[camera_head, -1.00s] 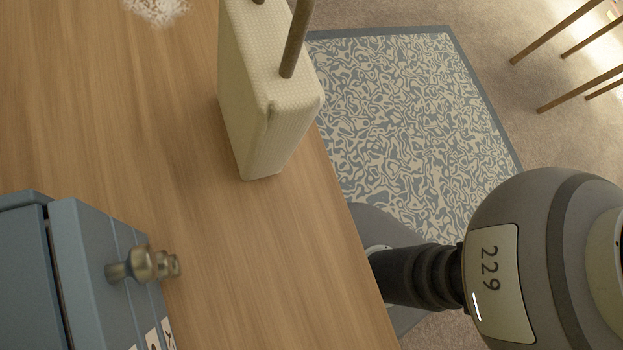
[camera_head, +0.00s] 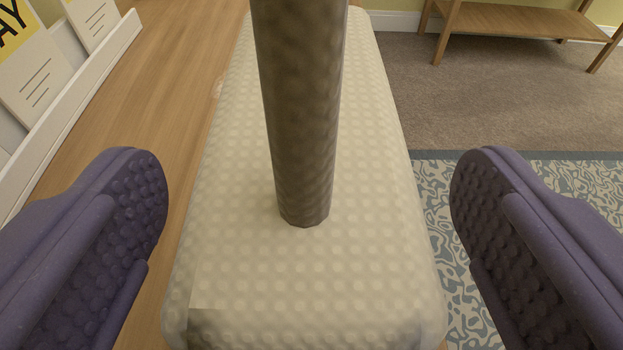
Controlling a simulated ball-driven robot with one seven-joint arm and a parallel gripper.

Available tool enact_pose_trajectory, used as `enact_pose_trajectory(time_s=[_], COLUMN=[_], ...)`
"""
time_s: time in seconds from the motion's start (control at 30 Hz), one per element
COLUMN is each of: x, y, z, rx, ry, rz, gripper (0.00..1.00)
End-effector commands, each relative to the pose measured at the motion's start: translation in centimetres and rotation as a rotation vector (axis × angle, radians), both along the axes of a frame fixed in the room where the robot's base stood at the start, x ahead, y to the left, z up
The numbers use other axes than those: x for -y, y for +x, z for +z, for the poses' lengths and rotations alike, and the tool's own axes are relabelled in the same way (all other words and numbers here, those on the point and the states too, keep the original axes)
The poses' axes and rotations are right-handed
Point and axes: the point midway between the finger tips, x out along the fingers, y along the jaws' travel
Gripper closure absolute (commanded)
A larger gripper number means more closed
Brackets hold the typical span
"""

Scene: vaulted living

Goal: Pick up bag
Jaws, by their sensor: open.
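The bag (camera_head: 375,215) is cream with a dimpled surface and stands on a wooden table, filling the middle of the view. Its brown handle (camera_head: 300,120) rises from the top and runs out of the upper edge of the picture. My gripper (camera_head: 308,210) is open, with one purple padded finger on each side of the bag and handle. Neither finger appears to touch the bag or the handle. The top of the handle is out of view.
The wooden table (camera_head: 175,100) shows to the left of the bag. A white rack with printed cards (camera_head: 75,85) stands at the far left. A patterned blue and cream rug (camera_head: 570,195) lies on the floor at right. A low wooden stand (camera_head: 515,20) is at the back right.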

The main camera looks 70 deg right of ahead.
Motion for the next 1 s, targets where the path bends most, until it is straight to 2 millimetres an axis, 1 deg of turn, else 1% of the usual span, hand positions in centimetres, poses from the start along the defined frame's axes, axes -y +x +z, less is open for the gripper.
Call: enact_pose_trajectory(time_s=[0.03, 0.17, 0.4, 0.43, 0.47, 0.5, 0.57, 0.6, 0.67, 0.7, 0.77, 0.8, 0.83, 1.0], x=[0.8, 2.2, 2.5, 2.5, 2.4, 2.4, 2.4, 2.4, 2.4, 2.4, 2.4, 2.4, 2.4, 2.4], y=[0.3, 0.8, 1.0, 1.0, 1.0, 1.0, 1.0, 1.0, 1.0, 1.0, 1.0, 1.0, 1.0, 1.0], z=[-0.7, -1.0, -0.8, -0.8, -0.8, -0.8, -0.8, -0.8, -0.8, -0.8, -0.8, -0.9, -0.8, -0.8], rx=[0.0, 0.0, -0.001, -0.001, -0.001, 0.0, 0.0, 0.0, 0.0, 0.0, 0.0, 0.0, 0.0, 0.0], ry=[0.001, 0.0, 0.001, 0.001, 0.001, 0.001, 0.001, 0.001, 0.001, 0.001, 0.001, 0.001, 0.001, 0.001], rz=[-0.002, -0.001, 0.001, 0.001, 0.001, 0.001, 0.001, 0.001, 0.001, 0.001, 0.001, 0.001, 0.001, 0.001], gripper=[0.06, 0.06, 0.06, 0.09, 0.16, 0.25, 0.39, 0.48, 0.62, 0.71, 0.84, 0.94, 0.95, 0.95])
